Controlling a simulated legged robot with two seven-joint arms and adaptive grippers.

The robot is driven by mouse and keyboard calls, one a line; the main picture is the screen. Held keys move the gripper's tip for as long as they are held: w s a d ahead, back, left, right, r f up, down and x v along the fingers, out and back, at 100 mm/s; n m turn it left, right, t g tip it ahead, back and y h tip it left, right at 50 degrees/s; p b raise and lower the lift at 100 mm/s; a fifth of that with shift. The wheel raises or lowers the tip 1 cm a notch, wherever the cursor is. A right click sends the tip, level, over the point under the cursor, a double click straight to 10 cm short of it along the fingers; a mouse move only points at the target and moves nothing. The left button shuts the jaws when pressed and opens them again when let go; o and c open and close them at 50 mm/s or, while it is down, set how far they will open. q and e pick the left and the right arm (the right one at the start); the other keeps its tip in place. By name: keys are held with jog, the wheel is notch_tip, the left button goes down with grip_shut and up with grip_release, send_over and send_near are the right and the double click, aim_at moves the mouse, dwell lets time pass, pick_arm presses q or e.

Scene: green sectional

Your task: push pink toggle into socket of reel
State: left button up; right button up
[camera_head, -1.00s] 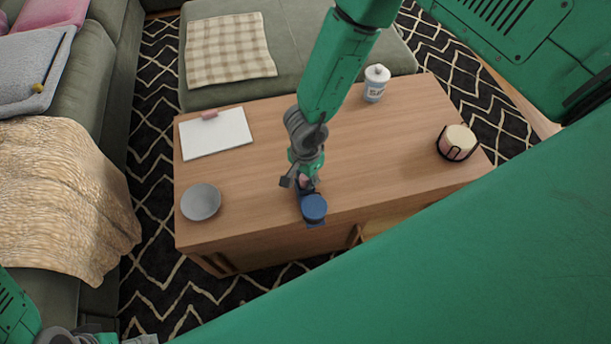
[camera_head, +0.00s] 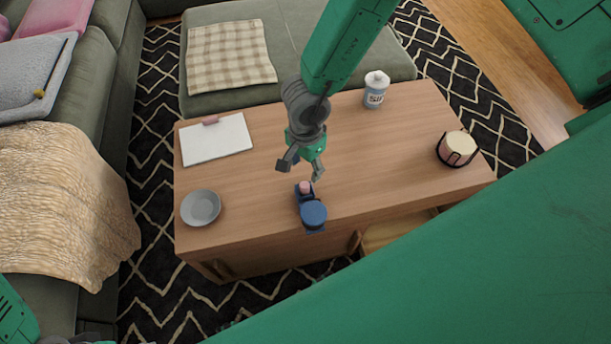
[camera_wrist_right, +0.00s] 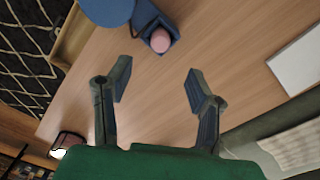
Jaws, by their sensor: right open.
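The blue reel (camera_head: 313,214) lies near the front edge of the wooden table; it also shows at the top of the wrist view (camera_wrist_right: 106,10). The pink toggle (camera_head: 305,187) stands at the square socket end of the reel. In the wrist view the toggle (camera_wrist_right: 160,41) sits within the blue socket's outline; how deep it is I cannot tell. My right gripper (camera_head: 300,170) is open and empty, above and just behind the toggle, apart from it. Its spread fingers (camera_wrist_right: 160,86) show in the wrist view. My left gripper is barely visible at the bottom left edge.
A grey bowl (camera_head: 201,208) and a white clipboard (camera_head: 216,140) are on the table's left. The table (camera_head: 390,160) is clear between the reel and candle.

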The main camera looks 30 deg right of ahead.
jog(key=shift+r, duration=1.55)
